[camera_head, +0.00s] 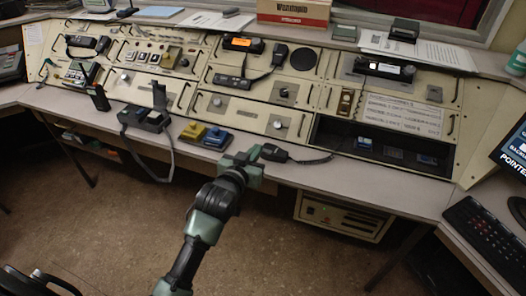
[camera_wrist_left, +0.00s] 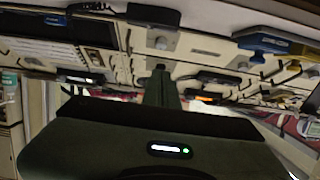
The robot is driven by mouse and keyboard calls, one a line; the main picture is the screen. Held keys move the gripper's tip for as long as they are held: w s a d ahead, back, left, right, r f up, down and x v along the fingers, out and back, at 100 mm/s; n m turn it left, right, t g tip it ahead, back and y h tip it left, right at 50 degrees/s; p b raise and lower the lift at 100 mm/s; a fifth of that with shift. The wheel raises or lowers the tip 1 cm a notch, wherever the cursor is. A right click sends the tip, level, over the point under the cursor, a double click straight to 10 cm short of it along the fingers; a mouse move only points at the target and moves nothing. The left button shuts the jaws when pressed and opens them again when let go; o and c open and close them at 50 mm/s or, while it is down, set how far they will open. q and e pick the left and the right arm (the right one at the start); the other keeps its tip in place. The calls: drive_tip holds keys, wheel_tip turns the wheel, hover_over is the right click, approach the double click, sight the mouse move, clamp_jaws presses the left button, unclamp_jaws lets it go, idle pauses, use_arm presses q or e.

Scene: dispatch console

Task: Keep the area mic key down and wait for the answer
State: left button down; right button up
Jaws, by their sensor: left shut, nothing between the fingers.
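My left gripper (camera_head: 254,157) is shut with nothing in it, at the front edge of the console desk. In the left wrist view its dark green finger (camera_wrist_left: 161,88) points at the console. A black hand mic (camera_head: 273,153) with a cord lies just right of the gripper; I cannot tell if they touch. A blue key box (camera_head: 217,138) and a yellow key box (camera_head: 193,132) sit on the desk left of the gripper, apart from it. The blue box also shows in the left wrist view (camera_wrist_left: 275,45). No label tells which one is the area mic key.
Sloped console panels (camera_head: 245,112) rise behind the desk. A keyboard (camera_head: 487,230) is at the right. The desk strip (camera_head: 385,183) right of the hand mic is clear.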

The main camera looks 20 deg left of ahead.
use_arm(q)
hover_over(263, 152)
drive_tip(key=s, duration=0.2)
drive_tip(key=shift+s+d+f, duration=0.15)
drive_tip(key=shift+d+f, duration=0.2)
drive_tip(key=shift+f, duration=0.35)
wheel_tip(263, 152, down, 3)
drive_tip(key=shift+f, duration=0.6)
